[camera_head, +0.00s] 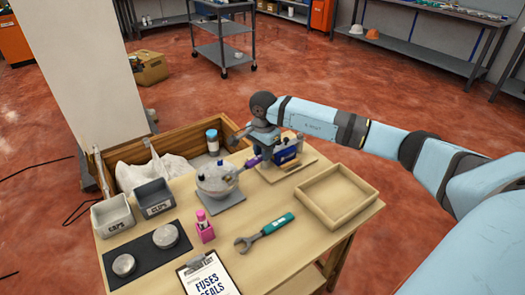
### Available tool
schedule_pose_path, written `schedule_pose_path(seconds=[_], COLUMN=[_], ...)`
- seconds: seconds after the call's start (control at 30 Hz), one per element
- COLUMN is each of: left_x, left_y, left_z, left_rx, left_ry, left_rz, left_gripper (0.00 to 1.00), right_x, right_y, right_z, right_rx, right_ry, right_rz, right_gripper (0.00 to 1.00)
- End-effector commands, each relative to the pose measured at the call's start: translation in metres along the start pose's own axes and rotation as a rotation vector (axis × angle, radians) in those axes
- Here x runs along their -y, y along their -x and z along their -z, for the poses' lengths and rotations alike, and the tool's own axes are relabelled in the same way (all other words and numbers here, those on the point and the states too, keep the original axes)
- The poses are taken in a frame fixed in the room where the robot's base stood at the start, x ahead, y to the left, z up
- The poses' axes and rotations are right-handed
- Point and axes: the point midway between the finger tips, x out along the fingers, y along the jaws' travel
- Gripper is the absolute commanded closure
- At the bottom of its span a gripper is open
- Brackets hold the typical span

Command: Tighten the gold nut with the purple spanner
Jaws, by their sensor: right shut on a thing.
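My right gripper (260,152) is shut on the purple spanner (253,161), and only a small part of the spanner shows below the fingers. The spanner is held low over the table, just right of a round grey-white dispenser body (214,178) on a grey mat (229,202). The spanner's jaw end points left towards the dispenser's side; I cannot tell whether it touches. The gold nut cannot be made out at this size. My left gripper is not in view.
A teal-handled spanner (264,232) lies on the table (255,267). A blue item (287,152) stands on a board behind the gripper. An empty wooden tray (336,196) is at right. A pink holder (205,228), grey bins (112,215), dark mat (139,276) and clipboard (212,275) crowd the left.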

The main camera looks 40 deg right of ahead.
Motion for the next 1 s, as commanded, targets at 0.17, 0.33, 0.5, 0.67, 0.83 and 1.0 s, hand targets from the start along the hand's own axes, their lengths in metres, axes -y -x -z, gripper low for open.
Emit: schedule_pose_path(seconds=[0.17, 0.33, 0.5, 0.67, 0.83, 1.0], left_x=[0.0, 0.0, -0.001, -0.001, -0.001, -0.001], left_y=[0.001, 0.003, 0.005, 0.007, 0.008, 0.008], left_z=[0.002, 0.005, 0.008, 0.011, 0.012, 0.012], left_rx=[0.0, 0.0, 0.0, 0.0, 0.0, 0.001], left_ry=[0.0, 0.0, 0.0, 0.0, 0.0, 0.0], left_rz=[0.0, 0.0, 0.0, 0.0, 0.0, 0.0], left_gripper=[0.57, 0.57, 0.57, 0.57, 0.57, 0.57], right_x=[-0.002, -0.009, -0.016, -0.022, -0.027, -0.028], right_y=[0.001, 0.002, 0.001, 0.001, 0.001, 0.0], right_z=[0.0, -0.001, -0.001, -0.002, -0.003, -0.003], right_rx=[0.0, 0.0, -0.001, -0.001, 0.0, 0.0], right_ry=[-0.012, -0.06, -0.11, -0.156, -0.193, -0.201], right_rz=[0.0, 0.0, -0.001, 0.0, 0.001, 0.001], right_gripper=[1.0, 1.0, 1.0, 1.0, 1.0, 1.0])
